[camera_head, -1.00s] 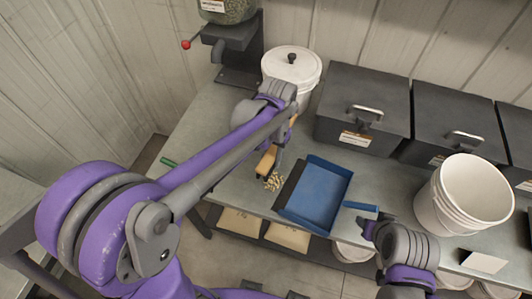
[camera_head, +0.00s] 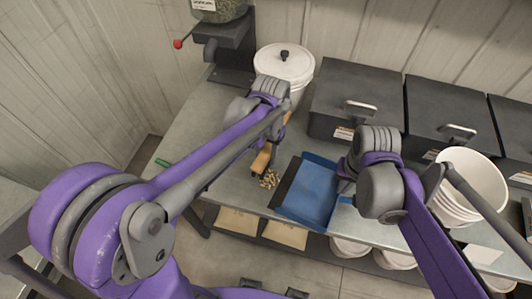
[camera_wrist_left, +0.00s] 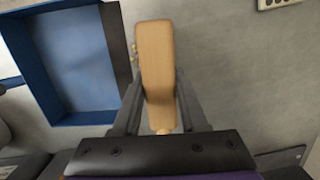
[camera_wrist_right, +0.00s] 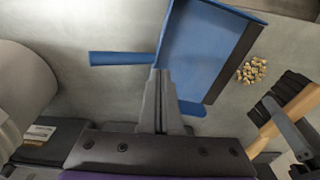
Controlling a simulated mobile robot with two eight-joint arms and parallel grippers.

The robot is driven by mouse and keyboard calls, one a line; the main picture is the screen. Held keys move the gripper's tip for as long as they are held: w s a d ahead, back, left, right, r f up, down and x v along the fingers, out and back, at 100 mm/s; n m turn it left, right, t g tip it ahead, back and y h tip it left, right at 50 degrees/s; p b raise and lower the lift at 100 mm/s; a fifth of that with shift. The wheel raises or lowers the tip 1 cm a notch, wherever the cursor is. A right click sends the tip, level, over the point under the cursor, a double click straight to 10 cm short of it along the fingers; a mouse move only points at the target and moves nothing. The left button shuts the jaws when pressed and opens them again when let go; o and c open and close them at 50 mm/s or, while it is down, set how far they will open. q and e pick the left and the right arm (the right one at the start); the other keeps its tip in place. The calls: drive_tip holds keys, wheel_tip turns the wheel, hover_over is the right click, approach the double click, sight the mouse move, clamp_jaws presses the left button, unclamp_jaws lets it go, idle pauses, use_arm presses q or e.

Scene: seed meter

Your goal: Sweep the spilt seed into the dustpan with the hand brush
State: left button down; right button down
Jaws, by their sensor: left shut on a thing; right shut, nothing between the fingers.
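The blue dustpan (camera_head: 308,190) lies on the bench, its dark front lip toward the spilt seed (camera_head: 269,180). The seed is a small pale pile beside that lip, clearer in the right wrist view (camera_wrist_right: 252,70). My left gripper (camera_wrist_left: 158,85) is shut on the wooden hand brush (camera_wrist_left: 154,45). The brush's dark bristles show in the right wrist view (camera_wrist_right: 285,97), close to the seed. My right gripper (camera_wrist_right: 157,72) is shut and empty at the dustpan's rear edge, by its handle (camera_wrist_right: 120,58). I cannot tell whether it touches the pan.
A white lidded bucket (camera_head: 284,66) and dark lidded bins (camera_head: 355,97) line the back. An open white bucket (camera_head: 470,185) stands at the right. A seed hopper (camera_head: 225,40) stands back left. A green item (camera_head: 162,163) lies at the bench's left edge.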

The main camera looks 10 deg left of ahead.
sight(329, 200)
drive_tip(key=shift+g, duration=0.4)
drive_tip(key=shift+w+a+f, duration=0.15)
drive_tip(key=shift+a+f, duration=0.05)
drive_tip(key=shift+f, duration=1.05)
drive_tip(key=shift+w+a+f, duration=0.2)
drive_tip(key=shift+a+f, duration=0.05)
drive_tip(key=shift+f, duration=1)
drive_tip(key=shift+w+a+f, duration=0.15)
drive_tip(key=shift+a+f, duration=0.05)
drive_tip(key=shift+f, duration=1.05)
drive_tip(key=shift+f, duration=0.55)
